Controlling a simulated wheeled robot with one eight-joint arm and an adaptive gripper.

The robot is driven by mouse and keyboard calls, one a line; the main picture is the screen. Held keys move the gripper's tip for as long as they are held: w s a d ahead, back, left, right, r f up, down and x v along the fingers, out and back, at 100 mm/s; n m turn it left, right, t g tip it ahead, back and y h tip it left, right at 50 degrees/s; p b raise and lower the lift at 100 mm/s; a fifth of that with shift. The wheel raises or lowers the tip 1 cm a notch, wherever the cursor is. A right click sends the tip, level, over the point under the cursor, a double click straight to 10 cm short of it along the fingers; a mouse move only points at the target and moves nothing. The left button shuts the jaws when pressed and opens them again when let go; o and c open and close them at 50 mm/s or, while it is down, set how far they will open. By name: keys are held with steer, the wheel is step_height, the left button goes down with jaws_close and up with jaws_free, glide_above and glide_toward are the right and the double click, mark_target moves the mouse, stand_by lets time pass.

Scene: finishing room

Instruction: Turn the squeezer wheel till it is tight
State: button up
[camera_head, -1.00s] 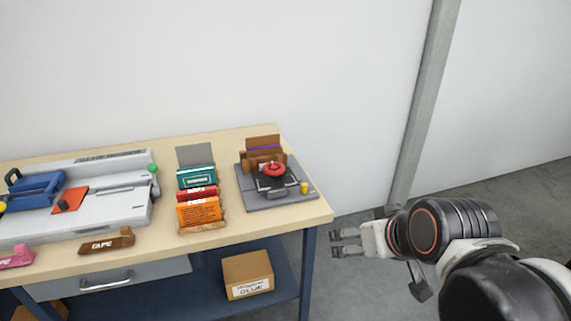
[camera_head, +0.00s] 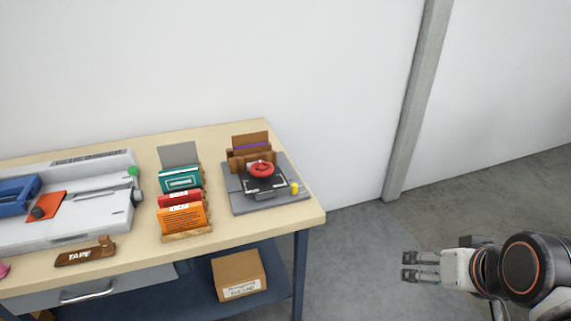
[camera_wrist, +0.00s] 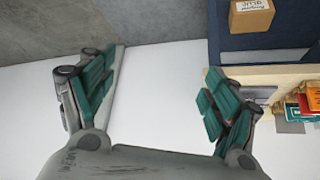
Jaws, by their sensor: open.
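The squeezer wheel (camera_head: 261,169) is red and round and sits on top of a dark press block. The press stands on a grey base plate (camera_head: 240,203) near the right end of the workbench, in front of brown upright pieces. My gripper (camera_head: 408,266) is open and empty, to the right of the bench and apart from it, over the floor. In the wrist view my two green-padded fingers (camera_wrist: 158,98) are spread wide with nothing between them. The wheel does not show in the wrist view.
The wooden bench top (camera_head: 215,232) carries a rack with orange, red and teal books (camera_head: 181,218), a brown tape holder (camera_head: 84,253) and a grey cutting machine (camera_head: 95,205). A cardboard box (camera_head: 238,274) sits on the lower shelf. Floor right of the bench is clear; a grey post (camera_head: 405,130) stands behind.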

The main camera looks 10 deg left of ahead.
steer(key=w+a+r+n+y+p, duration=0.15)
steer(key=w+a+n+y, duration=0.25)
steer(key=w+a, duration=0.6)
steer(key=n+g+y+p, duration=0.2)
steer(key=n+y, duration=0.8)
steer(key=y, duration=0.3)
glide_toward(262, 167)
steer(key=shift+t, duration=0.3)
steer(key=b+x, duration=0.2)
steer(key=x, duration=0.3)
steer(key=b+x, duration=0.2)
steer(key=x, duration=0.3)
steer(key=shift+s+a+f, duration=0.1)
steer(key=shift+a+f, duration=0.05)
steer(key=shift+f, duration=0.1)
steer(key=c, duration=1.1)
